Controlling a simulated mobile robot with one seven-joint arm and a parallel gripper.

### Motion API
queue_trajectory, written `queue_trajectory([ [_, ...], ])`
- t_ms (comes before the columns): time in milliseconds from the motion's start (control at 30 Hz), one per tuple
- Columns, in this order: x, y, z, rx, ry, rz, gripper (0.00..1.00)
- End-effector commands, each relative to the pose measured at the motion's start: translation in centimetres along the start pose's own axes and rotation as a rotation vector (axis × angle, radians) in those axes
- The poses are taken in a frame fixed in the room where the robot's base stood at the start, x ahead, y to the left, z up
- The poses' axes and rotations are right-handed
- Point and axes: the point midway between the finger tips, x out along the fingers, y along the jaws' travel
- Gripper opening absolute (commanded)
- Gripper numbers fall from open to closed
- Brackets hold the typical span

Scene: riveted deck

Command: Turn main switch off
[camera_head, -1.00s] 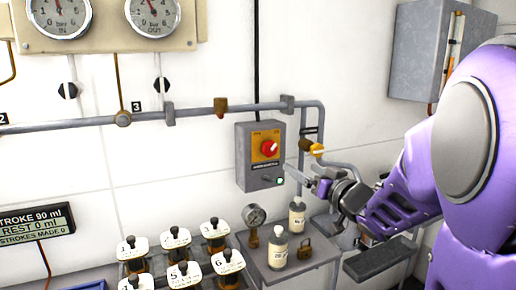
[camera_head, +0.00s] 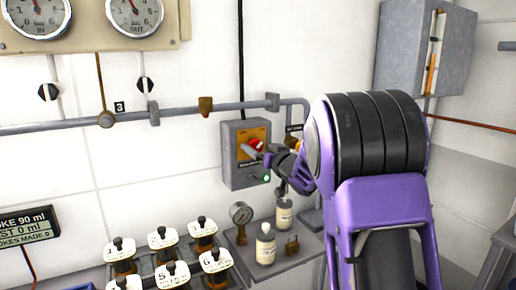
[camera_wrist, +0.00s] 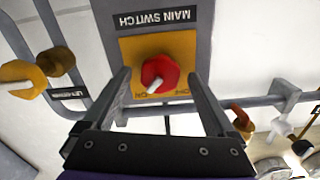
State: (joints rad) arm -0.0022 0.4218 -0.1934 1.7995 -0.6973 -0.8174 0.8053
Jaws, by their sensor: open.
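The main switch is a red knob (camera_wrist: 160,74) with a white pointer on a yellow plate (camera_wrist: 186,52). In the wrist view its "MAIN SWITCH" label is upside down and the pointer slants to the lower left. In the head view the red knob (camera_head: 256,143) is partly covered by my gripper (camera_head: 250,152), on the grey switch box (camera_head: 232,170). My gripper (camera_wrist: 159,74) is open, with one finger each side of the knob and gaps between. How far the tips are from the plate is unclear.
A yellow-handled valve (camera_wrist: 22,84) and pipe lie beside the box in the wrist view. Several labelled white-topped items (camera_head: 163,238) stand to the left.

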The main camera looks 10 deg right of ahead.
Motion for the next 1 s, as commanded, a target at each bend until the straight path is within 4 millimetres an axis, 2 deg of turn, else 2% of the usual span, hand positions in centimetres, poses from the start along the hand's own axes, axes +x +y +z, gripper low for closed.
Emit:
queue_trajectory([
  [100,0.67,-0.02,0.04,0.000,-0.001,0.000,0.91],
  [367,0.78,0.00,0.02,0.000,0.000,0.000,0.91],
  [467,0.77,0.00,0.01,0.000,0.000,0.000,0.77],
  [867,0.75,0.00,-0.01,0.000,0.000,0.000,0.06],
  [1000,0.74,0.01,0.03,-0.005,0.000,0.000,0.06],
])
